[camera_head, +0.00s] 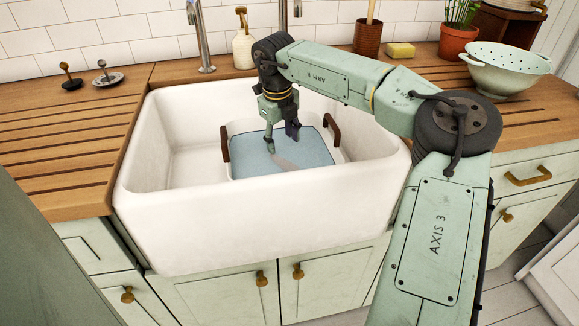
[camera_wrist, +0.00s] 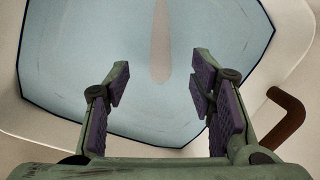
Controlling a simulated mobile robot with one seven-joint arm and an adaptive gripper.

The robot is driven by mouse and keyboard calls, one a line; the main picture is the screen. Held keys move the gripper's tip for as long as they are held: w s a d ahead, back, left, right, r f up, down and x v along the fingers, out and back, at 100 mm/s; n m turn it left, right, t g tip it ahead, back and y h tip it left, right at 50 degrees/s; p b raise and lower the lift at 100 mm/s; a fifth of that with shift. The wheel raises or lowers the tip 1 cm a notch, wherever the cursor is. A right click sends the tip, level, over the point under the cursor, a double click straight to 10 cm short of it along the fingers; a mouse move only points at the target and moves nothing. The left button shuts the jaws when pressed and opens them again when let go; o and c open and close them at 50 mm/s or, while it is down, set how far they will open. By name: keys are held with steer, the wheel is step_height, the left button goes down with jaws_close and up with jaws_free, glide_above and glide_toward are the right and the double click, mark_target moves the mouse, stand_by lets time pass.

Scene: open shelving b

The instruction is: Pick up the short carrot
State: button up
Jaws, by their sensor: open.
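A pale, tapered, elongated shape (camera_head: 285,160) shows in the blue water (camera_head: 315,150) of a tub in the sink. It also shows in the wrist view (camera_wrist: 161,40), with its rounded end toward my gripper. Its colour is washed out, so I cannot tell for sure that it is the short carrot; no orange carrot is in view. My gripper (camera_head: 282,143) points down over the tub, open and empty. In the wrist view my gripper's fingers (camera_wrist: 160,78) stand apart to either side of the shape's near end, and nothing is between the pads.
The white tub (camera_head: 228,128) has two brown handles (camera_head: 225,143) and stands inside the deep white sink (camera_head: 260,222). Taps (camera_head: 200,40) and a soap bottle (camera_head: 243,48) stand behind. A colander (camera_head: 506,70) is on the right counter. The left drainboard (camera_head: 75,130) is mostly clear.

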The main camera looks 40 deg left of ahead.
mark_target(284, 161)
steer(key=f, duration=0.3)
steer(key=shift+w+a+f, duration=0.15)
steer(key=shift+a+f, duration=0.05)
steer(key=shift+f, duration=0.2)
steer(key=shift+w+a+f+p, duration=0.15)
steer(key=shift+f+p, duration=0.25)
steer(key=shift+f, duration=0.5)
steer(key=shift+w+f+p, duration=0.3)
steer(key=shift+f+p, duration=0.05)
steer(key=shift+f, duration=0.5)
steer(key=shift+w+a+f+p, duration=0.15)
steer(key=shift+f+p, duration=0.25)
steer(key=shift+f, duration=0.5)
steer(key=shift+d, duration=0.1)
steer(key=shift+c, duration=0.6)
jaws_close()
